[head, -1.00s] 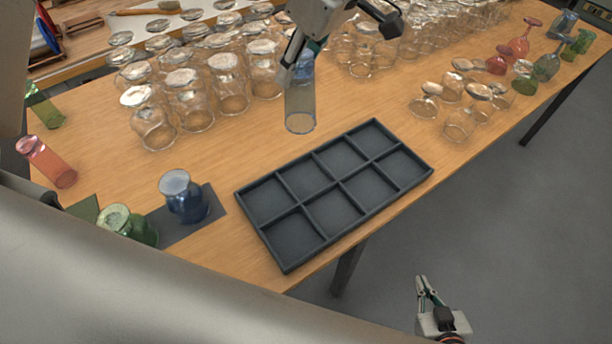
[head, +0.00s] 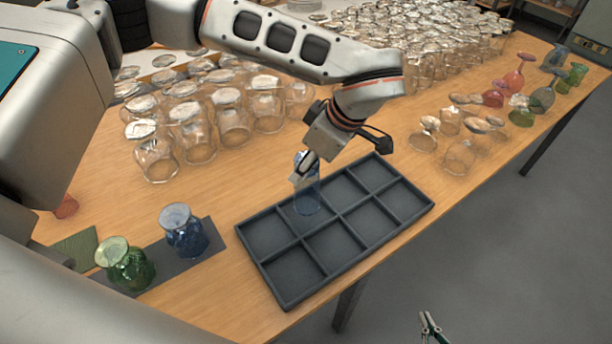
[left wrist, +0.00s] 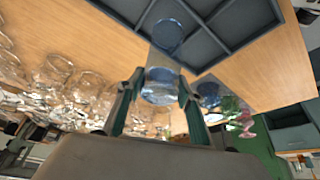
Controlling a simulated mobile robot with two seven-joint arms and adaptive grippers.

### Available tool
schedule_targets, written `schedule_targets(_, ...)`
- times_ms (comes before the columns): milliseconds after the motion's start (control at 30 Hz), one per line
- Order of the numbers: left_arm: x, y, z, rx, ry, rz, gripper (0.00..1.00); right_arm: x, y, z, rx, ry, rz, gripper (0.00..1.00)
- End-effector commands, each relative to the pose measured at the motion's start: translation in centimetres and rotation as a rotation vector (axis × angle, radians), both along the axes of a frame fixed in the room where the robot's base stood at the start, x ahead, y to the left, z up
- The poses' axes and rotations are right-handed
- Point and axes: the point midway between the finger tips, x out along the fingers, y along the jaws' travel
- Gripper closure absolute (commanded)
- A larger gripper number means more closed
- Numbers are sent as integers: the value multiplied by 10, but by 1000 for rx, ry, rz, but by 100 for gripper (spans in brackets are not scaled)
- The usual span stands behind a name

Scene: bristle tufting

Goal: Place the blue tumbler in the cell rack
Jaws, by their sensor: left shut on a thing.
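The clear blue tumbler (head: 308,198) is upright in my left gripper (head: 304,166). In the left wrist view the fingers (left wrist: 158,84) are shut on the tumbler (left wrist: 166,58) near its rim. Its lower end is over the dark cell rack (head: 287,304), in line with a back-row cell left of the middle. I cannot tell whether its base touches the cell floor. The rack's cells look empty otherwise. The rack also shows in the left wrist view (left wrist: 228,46). My right gripper (head: 427,314) is at the bottom edge, off the table, open and empty, partly cut off.
A blue vase (head: 184,233) and a green vase (head: 126,268) stand on a dark mat left of the rack. Rows of clear jars (head: 197,140) stand behind. Small clear glasses (head: 460,157) and coloured glasses (head: 515,80) stand to the right. The table's front edge is close to the rack.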

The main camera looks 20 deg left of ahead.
Motion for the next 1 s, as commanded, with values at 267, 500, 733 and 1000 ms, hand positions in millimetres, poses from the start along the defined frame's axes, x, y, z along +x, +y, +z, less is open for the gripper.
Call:
schedule_targets(267,0,0,-26,-1,2,1,94,1,0,2,0,-2,-1,100)
schedule_targets(500,0,0,-39,0,-2,0,94,2,0,3,1,-4,0,100)
schedule_targets(733,0,0,-42,0,-1,0,94,1,0,1,0,-3,0,100)
schedule_targets(1000,0,0,-42,0,0,0,47,1,0,1,1,-4,0,100)
